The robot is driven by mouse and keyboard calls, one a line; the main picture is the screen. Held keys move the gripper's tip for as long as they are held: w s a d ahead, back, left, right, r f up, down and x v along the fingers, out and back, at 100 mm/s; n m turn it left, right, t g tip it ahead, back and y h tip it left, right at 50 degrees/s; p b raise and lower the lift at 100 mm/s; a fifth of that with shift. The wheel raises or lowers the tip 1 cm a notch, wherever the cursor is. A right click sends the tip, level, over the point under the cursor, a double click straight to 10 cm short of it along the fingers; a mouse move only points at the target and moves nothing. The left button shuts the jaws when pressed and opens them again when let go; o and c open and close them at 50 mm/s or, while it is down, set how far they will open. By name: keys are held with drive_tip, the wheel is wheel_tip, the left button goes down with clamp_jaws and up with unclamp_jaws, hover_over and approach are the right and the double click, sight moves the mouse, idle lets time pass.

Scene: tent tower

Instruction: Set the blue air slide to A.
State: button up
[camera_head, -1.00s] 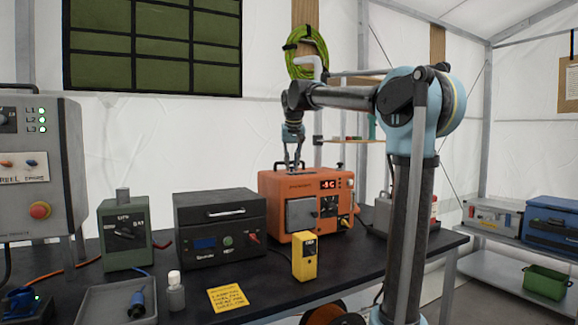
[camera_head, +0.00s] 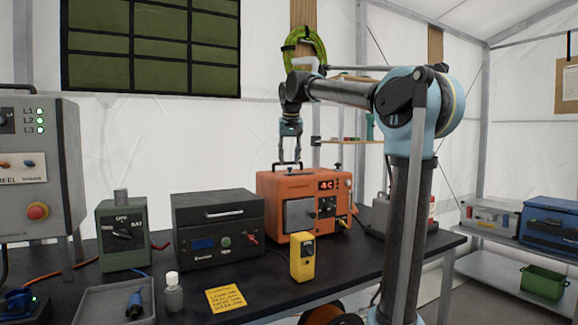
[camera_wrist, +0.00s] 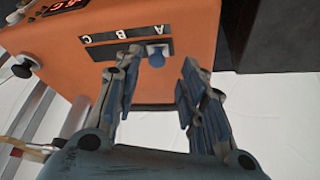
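The orange box (camera_head: 271,215) stands on the dark table and also shows in the wrist view (camera_wrist: 66,57). In the wrist view a dark slide panel (camera_wrist: 100,49) carries the letters C, B and A from left to right. The blue air slide (camera_wrist: 156,59) has its knob at the A end, just below the letter A. My gripper (camera_wrist: 160,67) is open, its fingertips apart on either side of the knob in that picture. No contact with the knob is visible. In the head view my gripper (camera_head: 289,160) points down above the top of the orange box.
The orange box has a top handle (camera_head: 285,167) and a red display. A black case (camera_head: 219,239) stands to its left and a yellow device (camera_head: 302,261) in front. A green switch box (camera_head: 124,236) and grey tray (camera_head: 90,312) are farther left.

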drive_tip(key=v, duration=0.9)
